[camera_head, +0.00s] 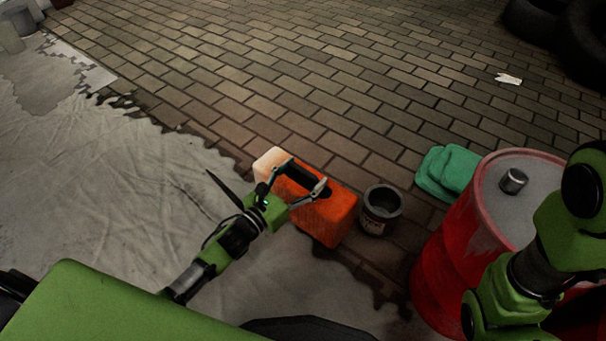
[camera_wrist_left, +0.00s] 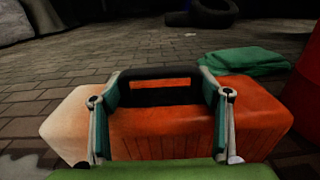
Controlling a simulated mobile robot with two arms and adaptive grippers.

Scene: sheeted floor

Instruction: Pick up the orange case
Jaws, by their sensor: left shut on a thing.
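The orange case (camera_head: 328,217) stands on the floor near the middle of the head view, with a pale left end and a black handle on top. It also fills the lower middle of the left wrist view (camera_wrist_left: 180,128), with the black handle (camera_wrist_left: 158,72) upright. My left gripper (camera_head: 296,178) is at the top of the case, its fingers at the two ends of the handle. In the left wrist view my left gripper (camera_wrist_left: 160,95) has a finger at each side of the handle, shut on it. I cannot tell whether the case is off the floor. My right gripper is not in view.
A dark open can (camera_head: 381,212) stands just right of the case. A green cloth (camera_head: 447,171) and a red barrel (camera_head: 441,254) with a small metal can (camera_head: 513,181) on top are farther right. Grey sheeting (camera_head: 110,185) covers the left floor. Bare brick lies beyond the case.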

